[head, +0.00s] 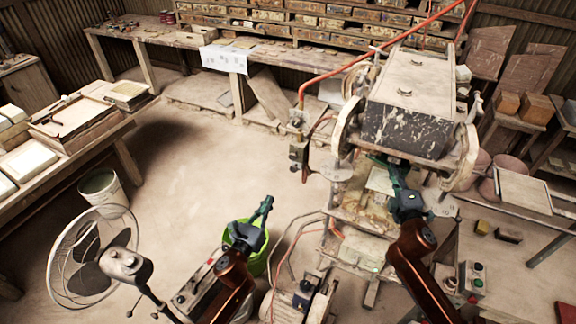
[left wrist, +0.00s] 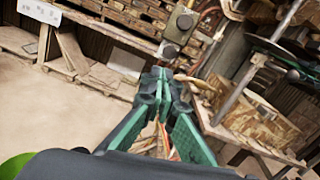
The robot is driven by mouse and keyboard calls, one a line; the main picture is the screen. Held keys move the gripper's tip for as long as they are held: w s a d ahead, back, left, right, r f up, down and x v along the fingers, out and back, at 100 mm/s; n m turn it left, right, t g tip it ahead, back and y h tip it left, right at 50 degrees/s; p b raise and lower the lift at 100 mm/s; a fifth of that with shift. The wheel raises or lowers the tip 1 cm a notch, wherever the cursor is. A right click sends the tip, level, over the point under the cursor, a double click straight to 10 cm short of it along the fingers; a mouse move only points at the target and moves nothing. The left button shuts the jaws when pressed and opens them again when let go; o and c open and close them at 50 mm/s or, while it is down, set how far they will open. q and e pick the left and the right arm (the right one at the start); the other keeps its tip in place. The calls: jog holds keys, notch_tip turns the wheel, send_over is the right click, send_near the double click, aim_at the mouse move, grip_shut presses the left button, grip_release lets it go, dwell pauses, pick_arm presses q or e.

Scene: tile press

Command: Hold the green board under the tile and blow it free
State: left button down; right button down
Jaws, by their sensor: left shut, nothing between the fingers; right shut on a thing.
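My right gripper (head: 396,176) is under the head of the press (head: 412,130), shut on the green board. The board shows as a thin dark edge just below the press head in the left wrist view (left wrist: 273,50); most of it is hidden in the head view. I cannot make out the tile; the underside of the press head is hidden. My left gripper (head: 264,208) is shut and empty, out in the open left of the press. Its closed fingers also show in the left wrist view (left wrist: 162,78).
A valve box (head: 298,152) on an orange hose stands at the press's left side. A lime green bucket (head: 258,262) is below my left gripper. A fan (head: 92,258) stands at lower left, and a control box (head: 472,278) at lower right. The middle floor is clear.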

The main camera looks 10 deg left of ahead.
aim_at(292, 159)
pick_arm(q)
jog(key=r, duration=0.1)
jog(key=d+r+m, duration=0.1)
jog(key=r, duration=0.1)
jog(key=s+r+m+t, duration=0.1)
jog(key=r, duration=0.1)
jog(key=shift+d+r+h, duration=0.2)
jog(key=shift+d+h, duration=0.1)
jog(key=shift+h, duration=0.1)
jog(key=shift+w, duration=0.1)
jog(key=x, duration=1.4)
jog(key=shift+f, duration=0.15)
